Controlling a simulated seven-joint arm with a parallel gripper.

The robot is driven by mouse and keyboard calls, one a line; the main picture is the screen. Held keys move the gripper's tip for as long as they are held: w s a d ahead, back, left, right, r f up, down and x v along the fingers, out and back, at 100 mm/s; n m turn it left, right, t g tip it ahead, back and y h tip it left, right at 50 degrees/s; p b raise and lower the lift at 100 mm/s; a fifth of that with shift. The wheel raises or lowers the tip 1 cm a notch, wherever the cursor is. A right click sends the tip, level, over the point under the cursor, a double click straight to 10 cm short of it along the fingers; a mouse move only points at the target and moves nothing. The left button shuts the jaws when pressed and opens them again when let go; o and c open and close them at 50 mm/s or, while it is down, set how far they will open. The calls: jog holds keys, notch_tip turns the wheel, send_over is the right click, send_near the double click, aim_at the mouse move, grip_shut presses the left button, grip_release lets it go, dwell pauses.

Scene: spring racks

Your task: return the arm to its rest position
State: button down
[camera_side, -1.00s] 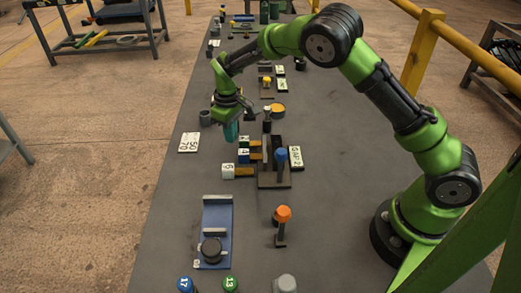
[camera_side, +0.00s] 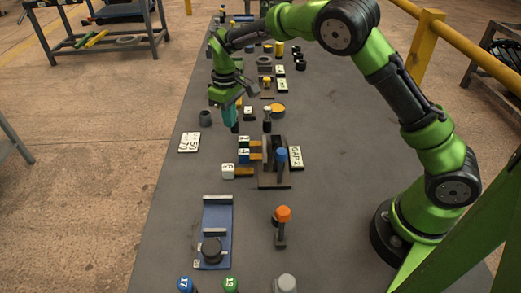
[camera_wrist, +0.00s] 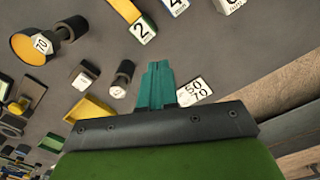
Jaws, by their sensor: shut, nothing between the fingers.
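My green arm reaches in from the right over the dark grey table (camera_side: 330,220). My gripper (camera_side: 235,130) points down above the table, a little above and right of the white card marked 50 70 (camera_side: 189,142). In the wrist view its teal fingers (camera_wrist: 157,85) are pressed together with nothing between them. The same card (camera_wrist: 194,91) shows just right of the fingertips there.
Numbered blocks, such as the white 6 block (camera_side: 228,171), stand by a rack with a blue-topped post (camera_side: 281,158). A blue tray (camera_side: 218,218) and an orange-topped post (camera_side: 282,214) stand nearer. The left table strip is mostly clear. A yellow rail (camera_side: 455,42) runs at right.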

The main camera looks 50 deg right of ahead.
jog(key=shift+s+d+f+m, duration=0.15)
jog(key=shift+s+f+m, duration=0.4)
jog(key=shift+s+m, duration=0.2)
jog(key=s+d+r+m+t+y, duration=0.1)
jog(key=s+r+m+t, duration=0.1)
jog(key=s+r, duration=0.6)
jog(key=s+d+r+m+t+y, duration=0.1)
jog(key=s+r+m+t, duration=0.2)
jog(key=s+r, duration=0.6)
jog(key=s+t, duration=0.2)
jog(key=s, duration=0.6)
jog(key=shift+s+d+r, duration=0.25)
jog(key=shift+s, duration=0.1)
